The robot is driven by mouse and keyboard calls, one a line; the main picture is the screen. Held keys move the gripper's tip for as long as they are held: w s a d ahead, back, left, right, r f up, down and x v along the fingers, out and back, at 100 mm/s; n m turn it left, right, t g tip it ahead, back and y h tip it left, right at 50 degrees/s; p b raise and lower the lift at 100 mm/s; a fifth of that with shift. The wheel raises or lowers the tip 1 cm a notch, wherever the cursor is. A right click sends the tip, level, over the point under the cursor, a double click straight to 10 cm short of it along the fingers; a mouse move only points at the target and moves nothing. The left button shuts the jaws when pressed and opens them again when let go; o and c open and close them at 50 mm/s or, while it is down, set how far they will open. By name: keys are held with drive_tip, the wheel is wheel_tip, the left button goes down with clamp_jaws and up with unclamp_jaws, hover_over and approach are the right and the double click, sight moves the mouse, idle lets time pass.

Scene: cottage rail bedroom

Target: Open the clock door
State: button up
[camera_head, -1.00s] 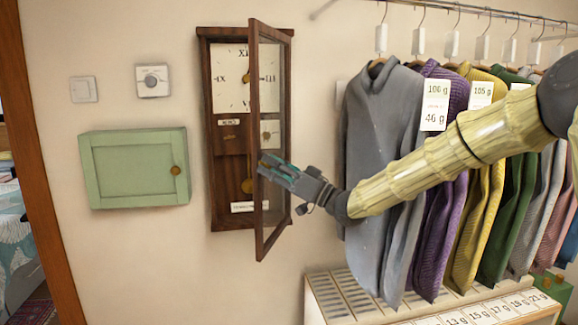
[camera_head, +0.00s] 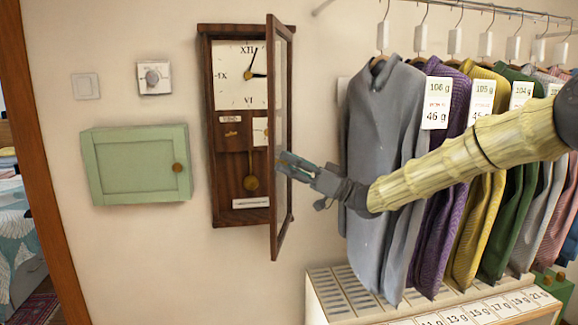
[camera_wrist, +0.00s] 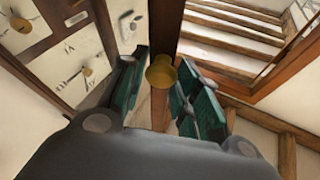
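The wall clock (camera_head: 224,150) has a dark wooden case, a white dial and a brass pendulum. Its glazed door (camera_head: 275,200) stands swung well out from the case on its right side, seen almost edge-on. My gripper (camera_head: 287,165) is at the door's free edge, at mid height. In the wrist view, the brass door knob (camera_wrist: 161,73) sits between the two teal-padded fingers (camera_wrist: 160,85), close against both, and my gripper appears shut on it. The knob is hidden by the fingers in the head view.
A green wall cabinet (camera_head: 138,165) hangs left of the clock, below a dial thermostat (camera_head: 154,78) and a switch (camera_head: 86,86). Sweaters (camera_head: 380,170) hang on a rail close to the right, behind my arm. A slatted cabinet (camera_head: 340,295) stands below them.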

drive_tip(key=shift+o, duration=1.4)
wheel_tip(320, 180, up, 10)
